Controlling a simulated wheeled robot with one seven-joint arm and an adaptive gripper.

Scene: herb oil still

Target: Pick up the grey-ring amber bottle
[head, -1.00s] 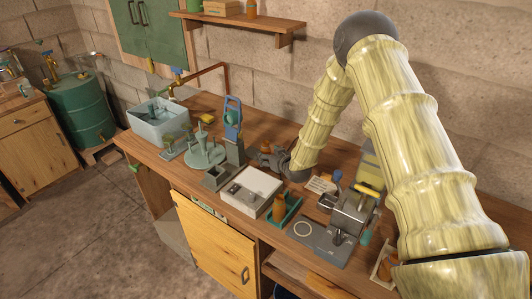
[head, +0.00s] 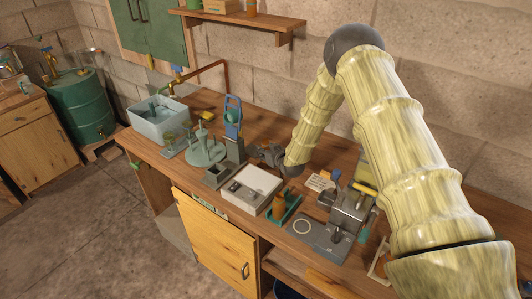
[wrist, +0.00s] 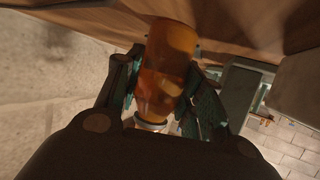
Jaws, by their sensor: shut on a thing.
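In the wrist view an amber bottle (wrist: 166,72) sits between the two dark green fingers of my gripper (wrist: 165,80), which are shut on its sides. In the head view my gripper (head: 266,154) is over the back of the workbench, right of the blue-framed stand. The held bottle is too small and covered to make out there. I cannot tell from these views how far it is from the bench top.
A white scale (head: 252,188), a green tray (head: 290,211) with an amber bottle (head: 278,203) and a grey machine (head: 345,213) stand along the front. A blue-framed stand (head: 233,120) and a water basin (head: 158,117) are to the left. A wall shelf (head: 245,24) hangs above.

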